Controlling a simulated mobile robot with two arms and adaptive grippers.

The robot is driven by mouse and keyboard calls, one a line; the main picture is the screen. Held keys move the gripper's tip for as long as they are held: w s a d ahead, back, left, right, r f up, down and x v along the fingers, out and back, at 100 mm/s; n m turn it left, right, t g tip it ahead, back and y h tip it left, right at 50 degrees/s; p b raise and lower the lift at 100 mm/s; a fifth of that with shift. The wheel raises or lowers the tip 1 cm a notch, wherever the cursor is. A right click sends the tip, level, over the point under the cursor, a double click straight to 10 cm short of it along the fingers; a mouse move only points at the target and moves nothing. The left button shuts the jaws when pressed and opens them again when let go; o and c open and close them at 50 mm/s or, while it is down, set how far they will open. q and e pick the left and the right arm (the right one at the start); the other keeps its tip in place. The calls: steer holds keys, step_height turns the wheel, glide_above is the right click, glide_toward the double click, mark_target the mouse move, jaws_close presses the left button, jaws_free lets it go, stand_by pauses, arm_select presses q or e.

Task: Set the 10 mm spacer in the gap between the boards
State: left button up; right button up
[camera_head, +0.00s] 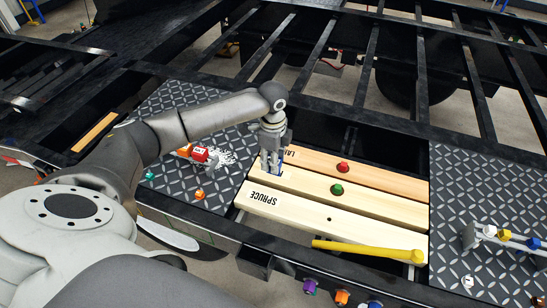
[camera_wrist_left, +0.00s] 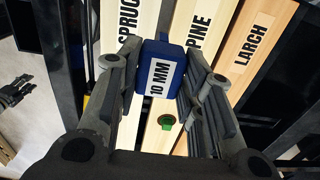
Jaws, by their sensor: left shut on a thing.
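My left gripper (camera_head: 272,168) is shut on the blue 10 mm spacer (camera_wrist_left: 168,56), which has a white "10 MM" label facing the wrist camera. In the head view it is at the left end of the boards. The spruce board (camera_head: 300,212) is nearest, the pine board (camera_head: 385,207) is in the middle and the larch board (camera_head: 390,182) is farthest. In the wrist view the spacer overlaps the line between spruce and pine. I cannot tell whether it touches the boards. A dark jaw-like shape at that view's left edge may be my right gripper (camera_wrist_left: 15,91).
A green knob (camera_head: 337,190) stands on the pine board and a red knob (camera_head: 343,167) on the larch. A yellow-handled tool (camera_head: 365,249) lies across the front right. A rack with coloured caps (camera_head: 505,237) stands at right. A red item (camera_head: 200,155) lies left of the boards.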

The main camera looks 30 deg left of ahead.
arm_select(q)
steer(key=shift+w, duration=0.1)
steer(key=shift+w+p, duration=0.15)
steer(key=shift+p, duration=0.2)
steer(key=shift+f, duration=0.65)
steer(key=shift+f+b, duration=0.35)
steer(key=shift+b, duration=0.05)
step_height(320, 180, down, 3)
steer(key=shift+r+b, duration=0.2)
steer(key=shift+b, duration=0.4)
steer(key=shift+f, duration=0.55)
steer(key=shift+f+b, duration=0.15)
steer(key=shift+b, duration=0.15)
arm_select(e)
steer(key=shift+w+f, duration=0.85)
steer(key=shift+w, duration=0.05)
steer(key=shift+w, duration=0.3)
